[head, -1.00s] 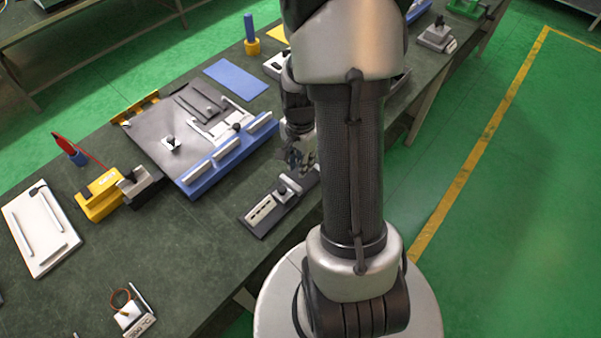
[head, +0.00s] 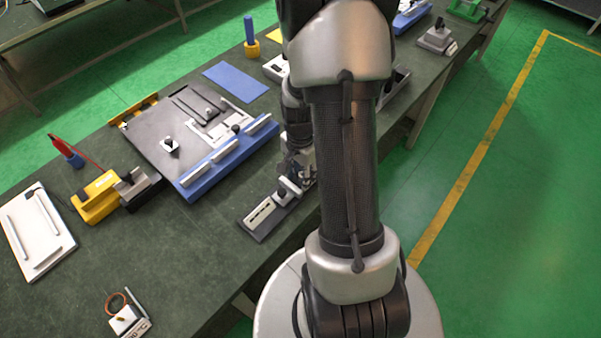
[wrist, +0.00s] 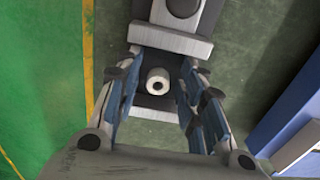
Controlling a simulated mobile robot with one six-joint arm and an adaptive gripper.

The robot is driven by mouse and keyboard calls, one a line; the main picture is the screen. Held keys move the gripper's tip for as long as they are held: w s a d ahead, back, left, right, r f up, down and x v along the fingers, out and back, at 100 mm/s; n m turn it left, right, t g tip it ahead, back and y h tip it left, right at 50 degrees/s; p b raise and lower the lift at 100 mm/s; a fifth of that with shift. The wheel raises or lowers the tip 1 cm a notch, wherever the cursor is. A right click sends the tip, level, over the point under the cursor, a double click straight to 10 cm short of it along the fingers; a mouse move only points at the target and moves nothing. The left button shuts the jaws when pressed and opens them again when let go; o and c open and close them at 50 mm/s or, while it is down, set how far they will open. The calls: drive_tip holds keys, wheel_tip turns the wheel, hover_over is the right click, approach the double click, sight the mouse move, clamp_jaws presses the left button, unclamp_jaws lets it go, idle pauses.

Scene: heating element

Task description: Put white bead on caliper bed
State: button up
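The white bead (wrist: 158,80) is a small, round piece with a hole, seen in the wrist view between my fingers. My gripper (wrist: 160,92) is open, with a visible gap between the bead and each finger. The bead appears over a small dark and light grey base, but I cannot tell its exact contact. The caliper (head: 262,214), a dark bed with a pale scale and a grey slide block, lies near the table's front edge. My gripper (head: 304,168) is at its far right end, partly hidden by my arm. I cannot make out the bead in the head view.
A black and blue board (head: 185,135) stands left of the caliper. A yellow clamp block (head: 97,197) and a white plate (head: 36,230) lie farther left. A blue mat (head: 235,82) lies behind. Dark tabletop is free left of the caliper.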

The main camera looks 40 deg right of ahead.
sight(300, 177)
drive_tip(key=shift+r, duration=0.1)
drive_tip(key=w+a+r+n+p, duration=0.1)
drive_tip(key=a+r+n+p, duration=0.1)
drive_tip(key=r, duration=0.7)
drive_tip(key=a+r+n+p, duration=0.1)
drive_tip(key=a+r+p, duration=0.15)
drive_tip(key=r, duration=0.65)
drive_tip(key=s+a+r+n+t, duration=0.4)
drive_tip(key=s+a+r+n, duration=0.6)
drive_tip(key=a+r+n, duration=0.3)
drive_tip(key=a+n, duration=0.1)
drive_tip(key=a, duration=0.1)
drive_tip(key=shift+s+a+r+t, duration=0.15)
drive_tip(key=shift+a+r+t, duration=0.15)
drive_tip(key=shift+a, duration=0.1)
